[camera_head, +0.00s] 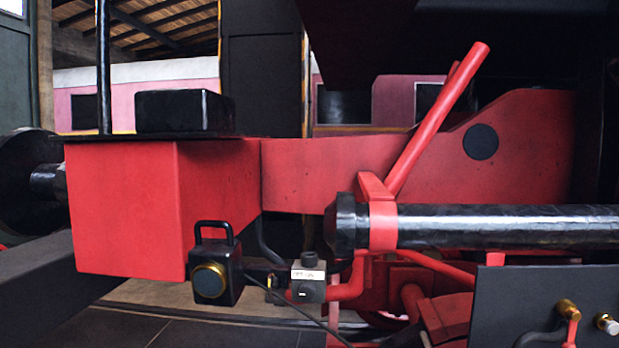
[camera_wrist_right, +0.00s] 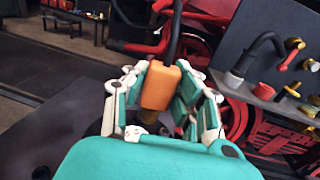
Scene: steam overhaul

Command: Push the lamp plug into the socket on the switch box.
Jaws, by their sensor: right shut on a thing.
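In the head view a black lamp (camera_head: 215,270) with a handle and a brass-ringed front hangs by the red buffer beam. To its right is a small grey switch box (camera_head: 308,274) with a white label and a dark round part on its front. A thin black cable (camera_head: 300,312) runs from beside the lamp down to the lower right. In the wrist view my right gripper (camera_wrist_right: 160,78) is shut on an orange block, apparently the lamp plug (camera_wrist_right: 161,88), with a dark cable at its far end. The socket cannot be made out clearly. My left gripper is not in view.
A long black cylinder (camera_head: 510,226) and red rods crowd the area right of the switch box. A dark panel (camera_head: 545,295) with brass valves stands at the lower right. In the wrist view a bench (camera_wrist_right: 75,15) stands far left, with clear floor before it.

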